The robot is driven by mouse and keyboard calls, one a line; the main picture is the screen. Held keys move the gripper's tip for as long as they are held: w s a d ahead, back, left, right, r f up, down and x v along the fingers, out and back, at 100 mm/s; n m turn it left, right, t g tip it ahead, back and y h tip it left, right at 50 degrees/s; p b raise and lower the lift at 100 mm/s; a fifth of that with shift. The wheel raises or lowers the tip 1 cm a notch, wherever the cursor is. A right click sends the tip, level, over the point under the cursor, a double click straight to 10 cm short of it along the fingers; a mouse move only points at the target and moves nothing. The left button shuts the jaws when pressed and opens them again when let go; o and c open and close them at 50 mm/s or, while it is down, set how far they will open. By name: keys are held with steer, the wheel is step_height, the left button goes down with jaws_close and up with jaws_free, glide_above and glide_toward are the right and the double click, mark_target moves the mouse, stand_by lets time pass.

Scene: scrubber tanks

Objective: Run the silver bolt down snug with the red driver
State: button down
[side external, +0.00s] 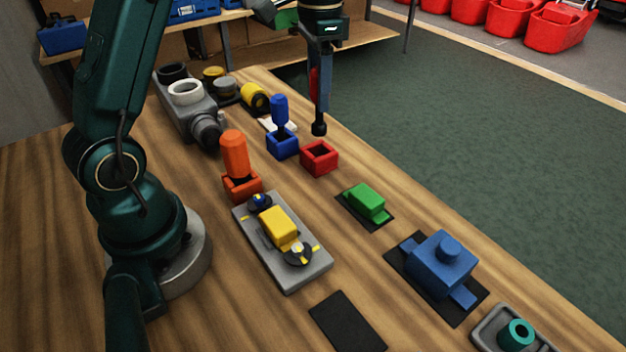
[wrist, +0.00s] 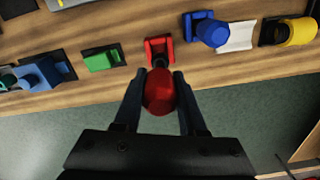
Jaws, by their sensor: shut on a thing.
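My gripper (side external: 322,70) is shut on the red driver (wrist: 159,92), its fingers on either side of the handle in the wrist view. In the side view the driver's dark shaft and socket tip (side external: 319,128) point down, above and close to the empty-looking red holder (side external: 320,158). The red holder also shows in the wrist view (wrist: 159,47). The silver bolt (side external: 298,247), with yellow marks and a dark ring around it, stands at the near end of a grey plate (side external: 312,277). My gripper is well away from that bolt.
A yellow block (side external: 276,227) and a blue bolt (side external: 260,201) share the plate. An orange driver (side external: 234,154) and a blue driver (side external: 280,110) stand in holders. Green (side external: 367,201) and blue (side external: 441,264) parts sit on dark mats. A black mat (side external: 347,321) is bare.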

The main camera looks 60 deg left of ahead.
step_height(320, 180, up, 2)
steer(key=shift+r, duration=0.1)
steer(key=shift+s, duration=0.1)
steer(key=s+d+m, duration=0.6)
steer(key=s+d, duration=0.9)
steer(key=d, duration=0.2)
steer(key=shift+s+a+f, duration=0.1)
steer(key=shift+a+f, duration=0.05)
steer(key=shift+f, duration=0.9)
steer(key=shift+a+f, duration=0.1)
steer(key=shift+f, duration=0.95)
